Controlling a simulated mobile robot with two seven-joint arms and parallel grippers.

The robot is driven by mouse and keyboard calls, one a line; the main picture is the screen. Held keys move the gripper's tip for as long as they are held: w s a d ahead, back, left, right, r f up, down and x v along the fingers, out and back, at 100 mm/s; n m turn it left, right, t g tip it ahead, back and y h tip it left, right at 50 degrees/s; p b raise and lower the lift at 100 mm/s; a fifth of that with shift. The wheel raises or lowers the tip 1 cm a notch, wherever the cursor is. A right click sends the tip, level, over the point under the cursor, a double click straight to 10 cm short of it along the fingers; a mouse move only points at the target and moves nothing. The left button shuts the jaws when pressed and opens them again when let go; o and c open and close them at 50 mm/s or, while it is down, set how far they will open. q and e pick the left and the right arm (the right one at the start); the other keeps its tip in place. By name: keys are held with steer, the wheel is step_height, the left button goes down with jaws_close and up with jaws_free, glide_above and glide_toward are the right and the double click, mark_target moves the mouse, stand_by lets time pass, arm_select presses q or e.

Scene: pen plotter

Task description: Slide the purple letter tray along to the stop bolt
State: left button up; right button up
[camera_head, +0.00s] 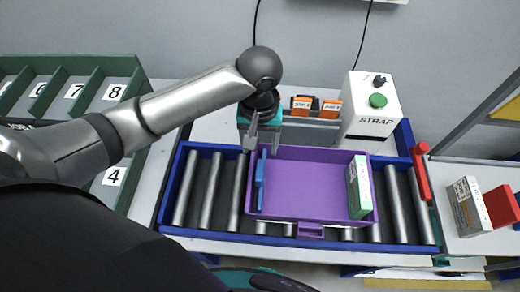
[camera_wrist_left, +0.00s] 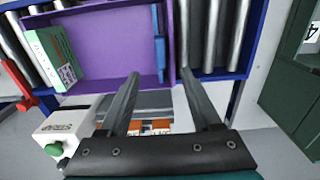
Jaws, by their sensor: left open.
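The purple letter tray (camera_head: 310,190) sits on the roller track (camera_head: 208,190) with the blue frame, right of its middle. A blue flat item (camera_head: 260,182) stands by its left wall and a green-and-white box (camera_head: 359,187) by its right wall. The red stop bolt (camera_head: 421,172) is at the track's right end, with bare rollers between it and the tray. My left gripper (camera_head: 254,145) is open at the tray's back left corner. In the left wrist view its fingertips (camera_wrist_left: 160,74) lie either side of the tray's side wall (camera_wrist_left: 169,40); contact cannot be told.
A white STRAP box (camera_head: 371,112) with a green button stands behind the track. Orange-labelled holders (camera_head: 316,106) are behind the tray. A green numbered rack (camera_head: 110,90) is at the left.

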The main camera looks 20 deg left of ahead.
mark_target(259, 173)
arm_select(q)
step_height(259, 173, down, 15)
steer(key=shift+b, duration=0.9)
arm_select(e)
steer(key=shift+w+a+f, duration=0.1)
steer(key=shift+w+f, duration=0.45)
steer(key=shift+f, duration=0.35)
arm_select(q)
steer(key=shift+c, duration=0.2)
jaws_close()
